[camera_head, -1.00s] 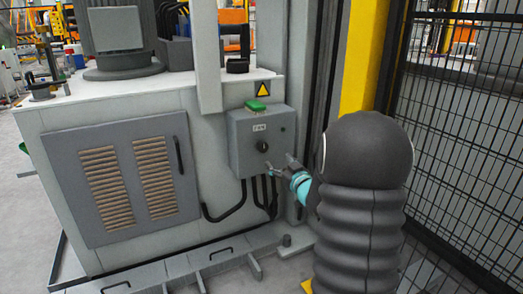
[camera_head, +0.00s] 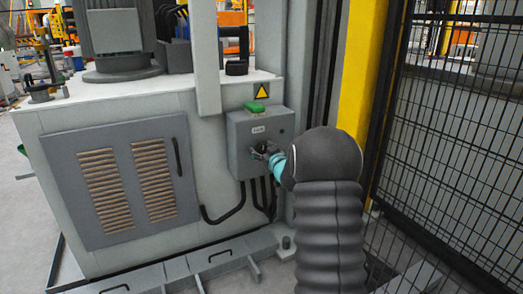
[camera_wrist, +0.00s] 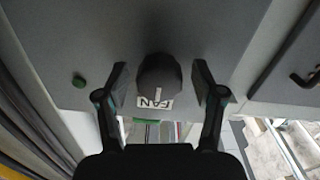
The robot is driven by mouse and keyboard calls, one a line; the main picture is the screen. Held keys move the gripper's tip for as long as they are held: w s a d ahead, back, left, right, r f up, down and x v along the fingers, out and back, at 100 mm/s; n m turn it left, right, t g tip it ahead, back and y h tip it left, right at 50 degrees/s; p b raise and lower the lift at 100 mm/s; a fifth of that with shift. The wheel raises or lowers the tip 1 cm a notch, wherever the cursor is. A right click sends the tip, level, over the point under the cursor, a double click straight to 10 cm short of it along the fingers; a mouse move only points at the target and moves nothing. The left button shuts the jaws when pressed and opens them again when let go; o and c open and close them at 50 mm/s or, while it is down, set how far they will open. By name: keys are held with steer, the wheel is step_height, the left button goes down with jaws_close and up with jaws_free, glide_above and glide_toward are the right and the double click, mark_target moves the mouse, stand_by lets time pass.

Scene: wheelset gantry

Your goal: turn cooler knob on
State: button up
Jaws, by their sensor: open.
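The cooler knob (camera_wrist: 158,80) is a dark round knob on the front of a grey control box (camera_head: 240,135). In the wrist view it stands between the two fingers of my gripper (camera_wrist: 160,85), with a gap on each side. My gripper is open around the knob. A white label reading FAN (camera_wrist: 155,103) is beside the knob, partly covered by it. In the head view my gripper (camera_head: 264,153) is at the box front and hides the knob.
A green piece (camera_head: 256,106) sits on top of the box, beside a yellow warning sign (camera_head: 262,91). Black cables (camera_head: 230,212) hang below. A vented cabinet door (camera_head: 125,180) is at left. A black mesh fence (camera_head: 465,130) and yellow post (camera_head: 363,80) stand at right.

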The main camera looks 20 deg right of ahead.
steer(key=c, duration=1.1)
steer(key=shift+c, duration=0.2)
steer(key=shift+m, duration=0.3)
steer(key=m+p, duration=0.2)
steer(key=m, duration=0.1)
steer(key=shift+r+m, duration=0.1)
steer(key=shift+m, duration=0.2)
steer(key=m+p, duration=0.2)
steer(key=m, duration=0.2)
steer(key=shift+p, duration=0.4)
steer(key=m+p, duration=0.3)
steer(key=m, duration=0.2)
steer(key=shift+d+m, duration=0.1)
steer(key=shift+m, duration=0.2)
steer(key=shift+m+p, duration=1)
steer(key=shift+m, duration=0.9)
